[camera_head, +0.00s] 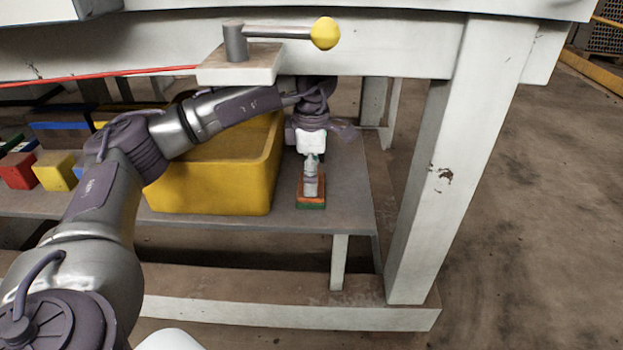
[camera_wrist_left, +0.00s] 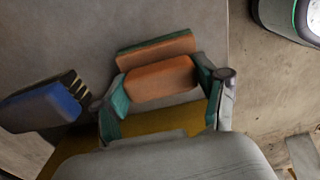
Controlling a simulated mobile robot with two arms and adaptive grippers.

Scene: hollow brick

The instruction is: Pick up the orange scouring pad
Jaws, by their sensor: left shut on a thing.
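The orange scouring pad, with a green layer, is on the grey shelf (camera_head: 345,190). In the head view, its orange and green edges (camera_head: 311,205) show around and below my left gripper (camera_head: 311,180), which points down. In the left wrist view, my left gripper (camera_wrist_left: 163,88) has its teal fingertips on either side of an orange block (camera_wrist_left: 160,78) and is shut on it. Just behind it shows an orange slab with a green layer (camera_wrist_left: 155,52). I cannot tell whether these are one pad or two, or whether the held part is lifted. My right gripper is not in view.
A yellow crate (camera_head: 210,195) stands left of the gripper. A white table with a yellow-knobbed lever (camera_head: 325,33) is overhead. A white leg (camera_head: 440,170) stands at right. Coloured blocks (camera_head: 54,170) are at left. A blue item (camera_wrist_left: 45,105) lies left in the wrist view.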

